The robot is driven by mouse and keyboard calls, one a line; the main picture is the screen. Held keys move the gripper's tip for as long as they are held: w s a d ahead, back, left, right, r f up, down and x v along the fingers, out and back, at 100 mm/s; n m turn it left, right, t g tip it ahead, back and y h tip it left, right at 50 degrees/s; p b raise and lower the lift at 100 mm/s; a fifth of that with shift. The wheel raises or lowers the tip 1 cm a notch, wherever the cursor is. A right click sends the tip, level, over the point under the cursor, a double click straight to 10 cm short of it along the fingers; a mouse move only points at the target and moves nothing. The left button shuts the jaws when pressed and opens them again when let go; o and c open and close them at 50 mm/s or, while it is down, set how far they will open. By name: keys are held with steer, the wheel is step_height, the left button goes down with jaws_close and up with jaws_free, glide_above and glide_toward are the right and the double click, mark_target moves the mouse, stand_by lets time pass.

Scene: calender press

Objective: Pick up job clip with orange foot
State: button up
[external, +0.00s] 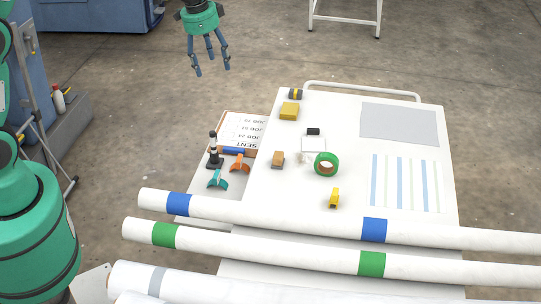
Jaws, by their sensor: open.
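A small orange clip-like piece (239,163) sits on the left side shelf, just below a clipboard with printed job lines (242,131). A teal piece of similar shape (217,178) sits beside it, nearer the rolls. A dark blue bar (234,151) lies at the clipboard's lower edge. My gripper (212,72) hangs at the top of the picture, fingers pointing down and spread apart. It is empty and well away from the clips.
A black and white post-like object (214,150) stands left of the clips. The white table (265,200) holds a green tape roll (326,164), a yellow block (289,111) and a wood-topped block (278,159). Long white rolls (300,220) with coloured bands cross the front.

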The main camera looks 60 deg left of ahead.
steer(key=w+a+f+m+g, duration=0.15)
steer(key=w+f, duration=0.25)
steer(key=f, duration=0.4)
steer(key=w+a+f, duration=0.2)
steer(key=w+f, duration=0.2)
steer(key=f, duration=0.4)
steer(key=m+p, duration=0.2)
glide_above(239, 158)
step_height(239, 158, down, 18)
steer(key=shift+g, duration=0.35)
steer(key=shift+d+f, duration=0.1)
steer(key=shift+f, duration=0.1)
steer(key=shift+f+b, duration=0.6)
steer(key=shift+f, duration=3.55)
steer(key=shift+f, duration=0.15)
steer(key=shift+f+b, duration=0.45)
steer(key=shift+f, duration=2)
steer(key=c, duration=0.9)
